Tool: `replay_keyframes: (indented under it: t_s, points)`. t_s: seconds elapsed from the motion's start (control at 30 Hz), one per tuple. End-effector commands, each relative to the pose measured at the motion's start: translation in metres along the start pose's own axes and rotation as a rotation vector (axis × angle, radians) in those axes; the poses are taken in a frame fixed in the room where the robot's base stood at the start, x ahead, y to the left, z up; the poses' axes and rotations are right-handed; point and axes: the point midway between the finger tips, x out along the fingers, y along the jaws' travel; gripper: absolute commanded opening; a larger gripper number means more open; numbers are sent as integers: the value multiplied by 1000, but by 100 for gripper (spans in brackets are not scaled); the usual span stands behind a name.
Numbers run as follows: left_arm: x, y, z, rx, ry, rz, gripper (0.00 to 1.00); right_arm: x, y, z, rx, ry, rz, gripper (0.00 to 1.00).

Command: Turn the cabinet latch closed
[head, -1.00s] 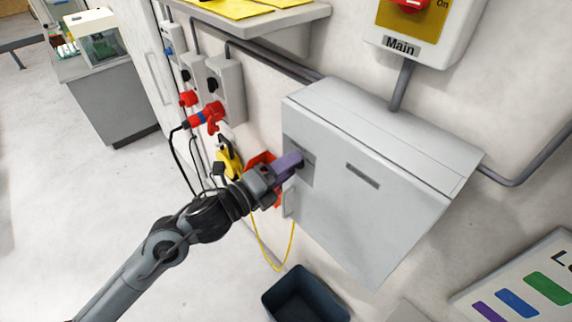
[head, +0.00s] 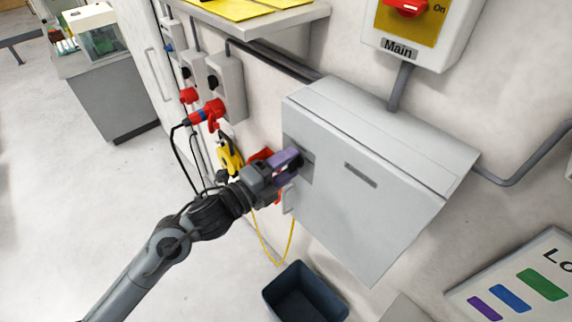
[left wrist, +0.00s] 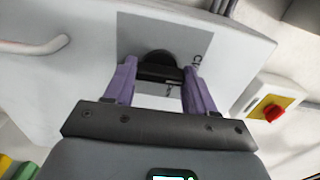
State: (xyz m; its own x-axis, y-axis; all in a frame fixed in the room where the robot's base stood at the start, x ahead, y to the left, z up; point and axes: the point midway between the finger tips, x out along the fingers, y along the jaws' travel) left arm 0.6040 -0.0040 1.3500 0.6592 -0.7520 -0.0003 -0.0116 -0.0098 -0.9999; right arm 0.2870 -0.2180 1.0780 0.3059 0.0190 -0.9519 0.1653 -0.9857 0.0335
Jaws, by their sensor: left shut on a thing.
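The grey cabinet (head: 375,200) is fixed to the wall, with its door shut flat as far as I can see. Its dark latch (left wrist: 158,68) sits on a grey plate (left wrist: 195,42) near the door's edge, seen in the left wrist view. My left gripper (head: 297,160) is at this plate, its purple fingers on either side of the latch. In the left wrist view the left gripper (left wrist: 158,80) is shut on the latch's black handle, which lies roughly crosswise between the fingers. In the head view the fingers mostly hide the latch. My right gripper is in no view.
A main switch box (head: 420,35) with a red knob is above the cabinet. A dark bin (head: 300,298) stands below. Conduits run along the wall.

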Motion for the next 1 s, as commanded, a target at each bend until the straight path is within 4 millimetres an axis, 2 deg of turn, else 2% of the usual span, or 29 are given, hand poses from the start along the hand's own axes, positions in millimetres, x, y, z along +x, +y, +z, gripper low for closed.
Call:
replay_keyframes:
  t_s: [0.1,0.13,0.27,0.67,0.83,1.0]
  points:
    - [0,0,0,-2,0,-1,25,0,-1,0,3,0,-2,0]
    - [0,0,0,-2,0,-1,60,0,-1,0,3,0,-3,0]
    - [0,0,0,-2,0,0,80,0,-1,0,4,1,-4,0]
    - [-5,1,0,0,-1,0,81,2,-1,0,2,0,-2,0]
    - [-25,2,1,2,-2,0,81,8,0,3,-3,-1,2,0]
    - [-55,4,0,3,-1,2,81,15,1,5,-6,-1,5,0]
